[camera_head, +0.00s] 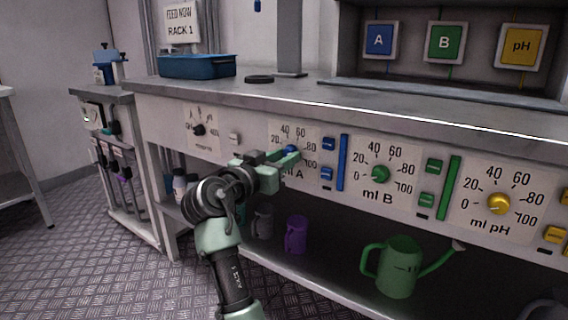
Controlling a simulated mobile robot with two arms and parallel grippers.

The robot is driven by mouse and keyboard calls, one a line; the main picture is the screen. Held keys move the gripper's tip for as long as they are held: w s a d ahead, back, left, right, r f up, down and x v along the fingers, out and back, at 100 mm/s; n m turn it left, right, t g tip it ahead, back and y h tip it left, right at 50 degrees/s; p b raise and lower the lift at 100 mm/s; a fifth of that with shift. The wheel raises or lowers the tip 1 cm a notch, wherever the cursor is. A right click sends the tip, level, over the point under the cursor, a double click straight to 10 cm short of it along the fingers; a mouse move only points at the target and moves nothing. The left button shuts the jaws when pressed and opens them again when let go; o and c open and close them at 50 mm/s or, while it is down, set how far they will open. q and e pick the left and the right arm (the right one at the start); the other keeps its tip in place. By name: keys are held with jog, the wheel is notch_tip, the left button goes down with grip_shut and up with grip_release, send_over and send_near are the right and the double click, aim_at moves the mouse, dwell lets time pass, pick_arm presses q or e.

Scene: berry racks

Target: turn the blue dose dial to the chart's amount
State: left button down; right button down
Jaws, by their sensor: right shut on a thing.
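The blue dose dial (291,149) sits on the "ml A" panel (312,172) on the front of the bench. My right gripper (284,158) is shut on the dial, and its green fingers hide most of the knob. A sign (181,25) at the back left reads "FEED NOW RACK 1". No chart with an amount is readable. My left gripper is not in view.
A green "ml B" dial (380,174) and a yellow "ml pH" dial (498,204) stand to the right, with coloured buttons beside them. A green watering can (398,268) and a purple jug (296,235) stand on the shelf below. A blue tray (197,67) lies on the bench top.

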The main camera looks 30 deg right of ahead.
jog(key=shift+f, duration=0.15)
dwell(0.4)
jog(key=c, duration=1.1)
grip_release()
jog(key=shift+m, duration=0.3)
